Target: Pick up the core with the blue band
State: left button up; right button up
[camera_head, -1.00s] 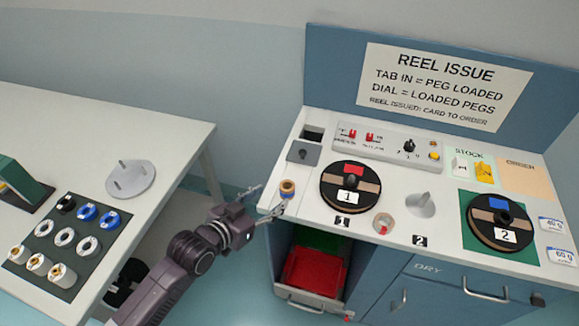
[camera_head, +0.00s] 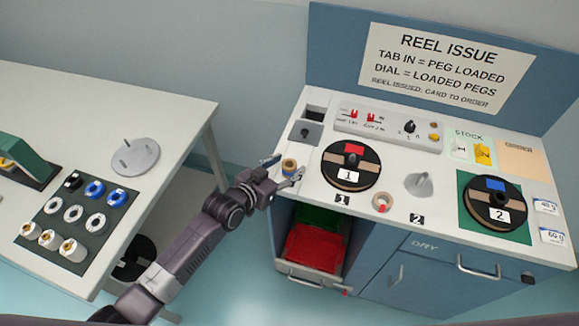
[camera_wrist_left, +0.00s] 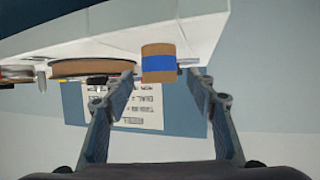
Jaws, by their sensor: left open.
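The core with the blue band (camera_head: 289,166) stands upright at the left edge of the reel issue counter. In the left wrist view, which is upside down, the core (camera_wrist_left: 159,64) is tan with a blue band around its middle. My left gripper (camera_head: 283,169) is open at the core, with its fingers on either side. In the left wrist view the gripper (camera_wrist_left: 160,86) has the core lined up between its fingertips, with gaps on both sides. Nothing is held. My right gripper is not in view.
Reel 1 (camera_head: 350,166) lies on the counter (camera_head: 318,199) just right of the core. A grey plate (camera_head: 304,132) with a dark knob is behind it. A small ring with a red mark (camera_head: 382,202) lies near the front edge. The left table (camera_head: 150,105) holds a dark mat with several spools.

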pick_arm(q)
jog(key=shift+c, duration=0.6)
jog(key=c, duration=0.9)
jog(key=shift+r, duration=0.15)
